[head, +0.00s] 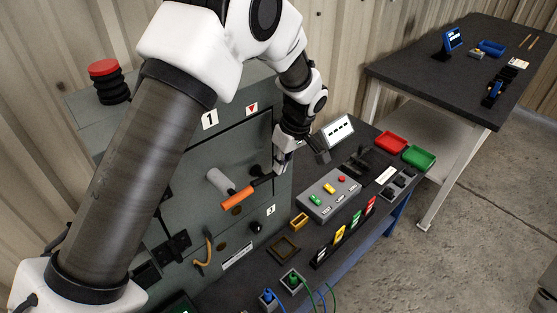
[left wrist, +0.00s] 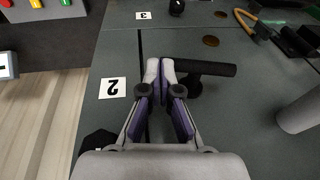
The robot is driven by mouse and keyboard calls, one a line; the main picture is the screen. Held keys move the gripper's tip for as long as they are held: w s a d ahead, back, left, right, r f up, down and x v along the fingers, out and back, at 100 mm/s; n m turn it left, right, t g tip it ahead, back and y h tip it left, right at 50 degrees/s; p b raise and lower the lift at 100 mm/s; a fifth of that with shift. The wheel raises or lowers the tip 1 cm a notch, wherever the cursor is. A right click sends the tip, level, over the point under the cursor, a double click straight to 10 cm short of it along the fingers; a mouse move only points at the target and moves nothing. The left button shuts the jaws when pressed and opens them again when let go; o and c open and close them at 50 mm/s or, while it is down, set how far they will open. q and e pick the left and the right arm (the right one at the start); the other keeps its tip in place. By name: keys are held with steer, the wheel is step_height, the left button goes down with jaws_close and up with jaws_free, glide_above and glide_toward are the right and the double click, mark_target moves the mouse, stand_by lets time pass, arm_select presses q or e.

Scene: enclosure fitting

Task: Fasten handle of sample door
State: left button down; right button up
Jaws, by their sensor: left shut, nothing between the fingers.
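The door handle (left wrist: 215,68) is a black bar on a short round pivot in the left wrist view. It lies level across the grey door front. Its left end is hidden behind my left gripper (left wrist: 160,70). The fingers are shut with nothing between them, at that end; whether they touch it I cannot tell. In the head view, the left gripper (head: 279,168) is at the cabinet's right edge, beside a black part of the handle (head: 262,180). An orange bar (head: 238,200) sits just left of that. A vertical seam runs beside the handle. My right gripper is not in view.
A grey cylinder (head: 219,182) sticks out from the cabinet left of the handle; it shows in the left wrist view (left wrist: 302,110). A button box (head: 328,194) and red tray (head: 390,143) are on the bench to the right. My arm covers much of the cabinet.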

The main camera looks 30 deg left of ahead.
arm_select(q)
steer(key=shift+d+b+x, duration=0.2)
steer(key=shift+b+x, duration=0.3)
steer(key=shift+x, duration=0.3)
steer(key=shift+d+b+x, duration=0.15)
steer(key=shift+b+x, duration=0.3)
steer(key=shift+x, duration=0.35)
steer(key=shift+d+b+x, duration=0.2)
steer(key=shift+b+x, duration=0.3)
steer(key=shift+x, duration=0.35)
steer(key=shift+w+f, duration=0.1)
steer(key=v, duration=1.2)
